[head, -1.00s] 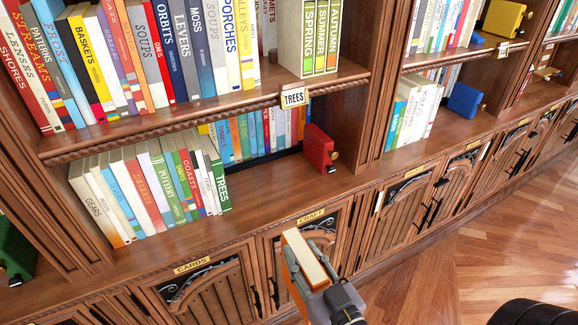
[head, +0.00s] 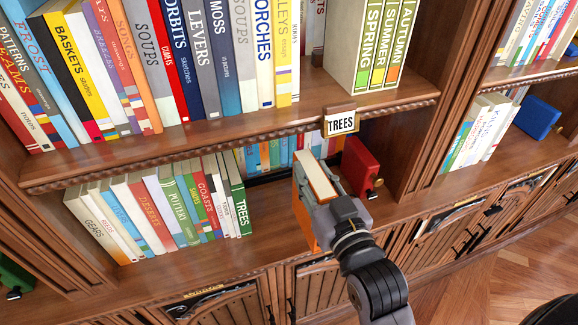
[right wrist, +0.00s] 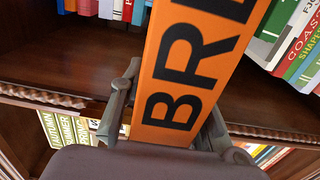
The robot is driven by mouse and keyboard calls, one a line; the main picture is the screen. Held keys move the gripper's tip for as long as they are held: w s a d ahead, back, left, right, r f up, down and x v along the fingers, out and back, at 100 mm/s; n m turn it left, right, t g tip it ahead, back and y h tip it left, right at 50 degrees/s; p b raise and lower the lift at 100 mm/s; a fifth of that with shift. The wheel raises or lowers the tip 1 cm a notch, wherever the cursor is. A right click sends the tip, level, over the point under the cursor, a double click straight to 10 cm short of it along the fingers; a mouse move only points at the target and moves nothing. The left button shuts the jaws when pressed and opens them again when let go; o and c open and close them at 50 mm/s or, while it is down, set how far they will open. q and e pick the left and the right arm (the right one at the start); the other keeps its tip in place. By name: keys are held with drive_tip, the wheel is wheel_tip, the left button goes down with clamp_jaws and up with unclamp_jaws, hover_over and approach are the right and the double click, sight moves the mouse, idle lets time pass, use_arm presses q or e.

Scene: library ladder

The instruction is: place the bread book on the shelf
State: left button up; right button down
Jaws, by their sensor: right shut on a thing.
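The bread book is orange with cream pages (head: 318,176); its spine, with the black letters "BRE" (right wrist: 185,70), fills the middle of the right wrist view. My right gripper (head: 325,208) is shut on it, with a finger on each side. The book is upright, at the front of the lower shelf (head: 265,214), in the gap between the row of books ending in the green "TREES" book (head: 240,207) and a red bookend (head: 359,166). I cannot tell whether its bottom touches the shelf. My left gripper is not in view.
A back row of books (head: 268,153) stands deeper on the lower shelf. Bare shelf shows left of the held book.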

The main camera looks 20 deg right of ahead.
drive_tip(key=w+p, duration=0.3)
drive_tip(key=w, duration=1.1)
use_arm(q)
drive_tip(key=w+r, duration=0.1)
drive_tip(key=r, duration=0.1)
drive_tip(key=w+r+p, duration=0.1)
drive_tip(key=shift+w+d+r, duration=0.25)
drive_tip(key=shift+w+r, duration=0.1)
use_arm(e)
wheel_tip(320, 180, down, 7)
drive_tip(key=shift+w+a, duration=0.15)
drive_tip(key=shift+a, duration=0.1)
drive_tip(key=c, duration=1.7)
unclamp_jaws()
drive_tip(key=shift+f, duration=0.2)
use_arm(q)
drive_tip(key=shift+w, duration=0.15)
use_arm(e)
drive_tip(key=o, duration=0.5)
drive_tip(key=shift+r, duration=0.1)
